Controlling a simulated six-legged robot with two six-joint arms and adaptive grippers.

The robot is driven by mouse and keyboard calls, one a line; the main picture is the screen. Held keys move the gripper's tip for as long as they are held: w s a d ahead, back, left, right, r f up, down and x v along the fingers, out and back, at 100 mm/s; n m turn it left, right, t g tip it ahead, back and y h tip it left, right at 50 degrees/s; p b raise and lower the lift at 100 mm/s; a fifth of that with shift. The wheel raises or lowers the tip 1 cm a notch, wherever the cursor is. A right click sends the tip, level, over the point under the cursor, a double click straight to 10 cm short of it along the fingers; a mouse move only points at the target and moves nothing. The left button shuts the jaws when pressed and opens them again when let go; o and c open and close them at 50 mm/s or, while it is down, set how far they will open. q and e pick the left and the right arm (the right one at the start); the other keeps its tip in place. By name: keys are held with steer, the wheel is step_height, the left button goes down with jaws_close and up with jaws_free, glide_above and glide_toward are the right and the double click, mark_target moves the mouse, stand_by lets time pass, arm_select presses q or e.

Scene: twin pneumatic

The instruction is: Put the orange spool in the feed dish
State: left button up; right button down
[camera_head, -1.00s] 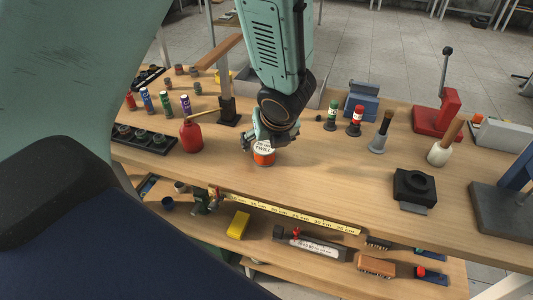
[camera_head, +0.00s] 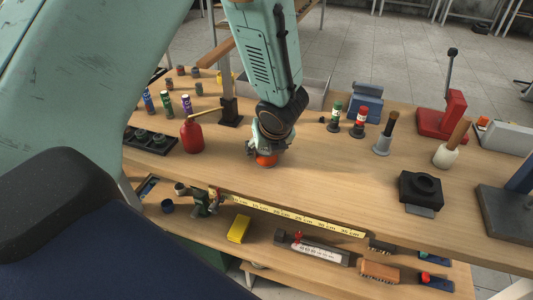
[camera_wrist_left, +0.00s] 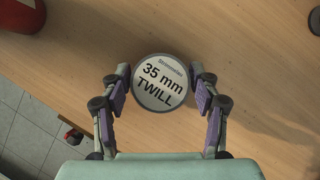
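The orange spool (camera_head: 266,160) stands upright on the wooden bench, mostly hidden by my left gripper in the head view. Its round top (camera_wrist_left: 160,82) reads "35 mm TWILL" in the left wrist view. My left gripper (camera_wrist_left: 160,88) is open above and around it, one finger on each side, with small gaps to its rim. A black square block with a round recess (camera_head: 420,189) sits on the bench to the right; I cannot tell for sure whether it is the feed dish. My right gripper is out of view.
A red oil can (camera_head: 192,137) stands left of the gripper. A wooden-handled tool (camera_head: 384,140), a white pot (camera_head: 446,155) and a red lever press (camera_head: 441,117) stand to the right. The bench between spool and black block is clear.

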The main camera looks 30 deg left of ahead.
arm_select(q)
steer(key=c, duration=0.9)
